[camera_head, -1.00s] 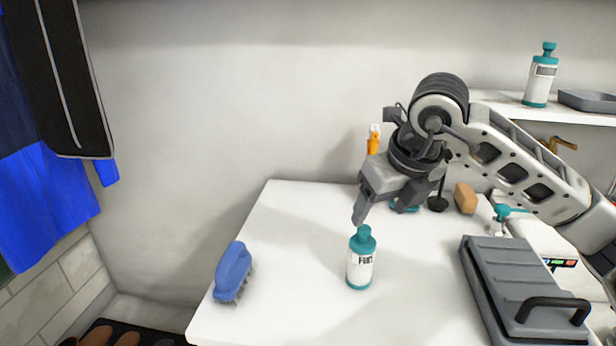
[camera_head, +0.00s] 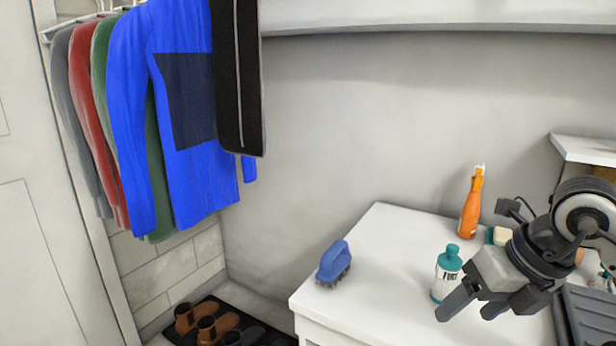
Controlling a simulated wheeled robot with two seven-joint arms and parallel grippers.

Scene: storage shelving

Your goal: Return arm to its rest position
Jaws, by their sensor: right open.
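My right gripper (camera_head: 470,308) is at the lower right of the head view, at the end of my right arm. Its fingers are apart, with nothing seen between them. A white bottle with a teal cap (camera_head: 446,272) stands upright on the white table, just behind and left of the gripper, which overlaps its lower right side. I cannot tell whether they touch. My left gripper is not in view.
On the white table (camera_head: 385,235) are a blue brush (camera_head: 333,263) and an orange spray bottle (camera_head: 470,205). A grey case (camera_head: 590,318) is partly cut off at right. Clothes (camera_head: 180,110) hang at left above shoes (camera_head: 207,326). The table's left part is mostly clear.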

